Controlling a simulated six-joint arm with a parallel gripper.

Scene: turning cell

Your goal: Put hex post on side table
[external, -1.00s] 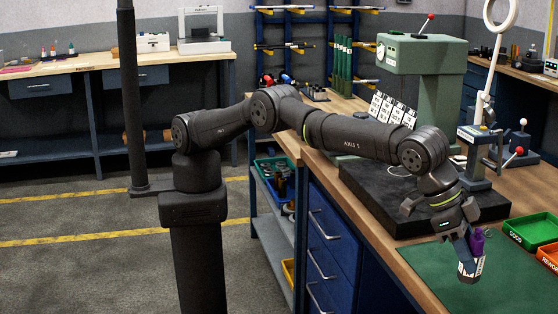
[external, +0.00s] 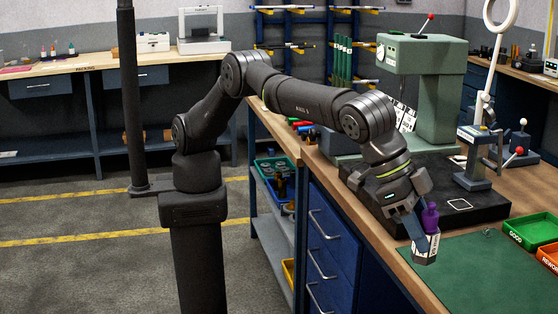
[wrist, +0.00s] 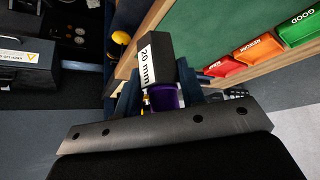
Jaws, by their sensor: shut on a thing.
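The hex post (external: 427,250) is a dark six-sided block with a white label and a purple part at one end. My gripper (external: 421,226) is shut on it near the purple part and holds it above the bench's left edge, by the green mat (external: 490,270). In the wrist view the post (wrist: 157,58) juts out past my gripper (wrist: 156,96), and its label reads "20 mm". The fingers partly hide the purple part. A wooden-topped table (external: 88,65) stands at the back left; I cannot tell whether it is the side table.
A black slab (external: 490,207) and a green press (external: 425,55) stand behind the post. Green (external: 530,232) and orange (external: 548,256) bins sit at the right. Blue drawers (external: 330,235) are below the bench. Open floor (external: 110,215) lies left of my base.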

